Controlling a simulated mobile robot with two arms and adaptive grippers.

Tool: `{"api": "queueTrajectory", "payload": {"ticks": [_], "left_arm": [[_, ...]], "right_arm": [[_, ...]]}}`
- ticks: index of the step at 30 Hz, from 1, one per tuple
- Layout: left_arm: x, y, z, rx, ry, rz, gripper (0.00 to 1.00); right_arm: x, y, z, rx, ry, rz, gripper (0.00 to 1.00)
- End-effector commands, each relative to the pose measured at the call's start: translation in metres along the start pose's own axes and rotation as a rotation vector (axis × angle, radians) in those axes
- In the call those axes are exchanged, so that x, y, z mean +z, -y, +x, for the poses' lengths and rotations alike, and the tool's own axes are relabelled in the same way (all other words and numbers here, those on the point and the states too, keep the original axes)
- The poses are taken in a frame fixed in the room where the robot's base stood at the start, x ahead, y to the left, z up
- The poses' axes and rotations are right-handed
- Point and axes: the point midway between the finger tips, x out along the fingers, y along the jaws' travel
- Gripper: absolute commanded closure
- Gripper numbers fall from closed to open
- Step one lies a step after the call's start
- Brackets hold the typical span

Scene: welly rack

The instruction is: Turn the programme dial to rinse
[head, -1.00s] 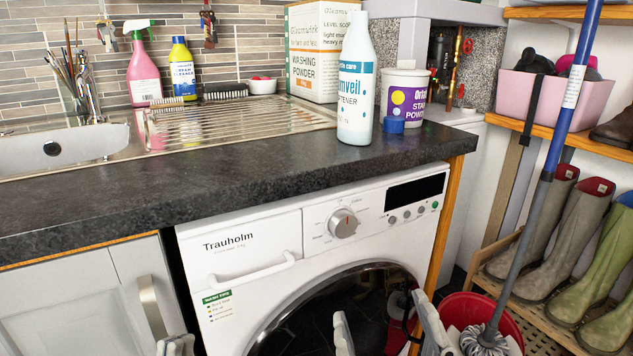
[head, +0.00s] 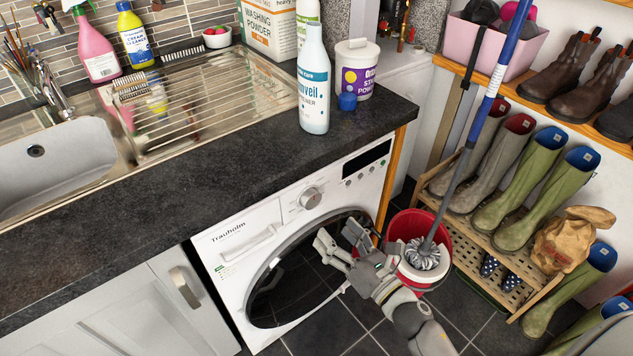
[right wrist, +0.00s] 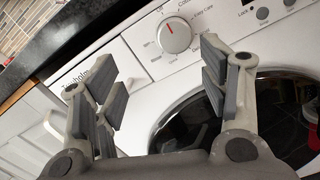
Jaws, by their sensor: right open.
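The programme dial (head: 310,198) is a round silver-grey knob on the front panel of the white Trauholm washing machine (head: 232,265). In the right wrist view the dial (right wrist: 174,36) has a red mark on it and printed programme words around it, too small to read fully. My right gripper (head: 341,240) is open and empty in front of the round door, below and right of the dial. In the right wrist view its spread fingers (right wrist: 160,85) point at the panel, with the dial beyond them and apart from them. My left gripper is not in view.
The dark worktop (head: 150,195) overhangs the machine; a softener bottle (head: 314,95) and stain powder tub (head: 357,70) stand near its edge. A mop (head: 455,150) stands in a red bucket (head: 408,228) right of my arm. The boot rack (head: 480,230) is farther right.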

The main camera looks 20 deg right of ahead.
Motion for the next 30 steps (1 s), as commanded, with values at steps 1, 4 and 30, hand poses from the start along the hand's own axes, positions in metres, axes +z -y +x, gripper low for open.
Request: {"api": "queueTrajectory", "payload": {"ticks": [1, 4, 30], "left_arm": [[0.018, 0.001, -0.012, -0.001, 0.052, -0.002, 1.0], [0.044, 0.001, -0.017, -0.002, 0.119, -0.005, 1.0], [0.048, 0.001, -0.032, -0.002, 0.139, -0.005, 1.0]], "right_arm": [[0.006, 0.004, -0.001, -0.021, -0.018, -0.05, 0.32], [0.004, 0.011, -0.003, -0.043, -0.039, -0.119, 0.32], [-0.003, 0.019, 0.103, -0.049, -0.044, -0.139, 0.32]]}}
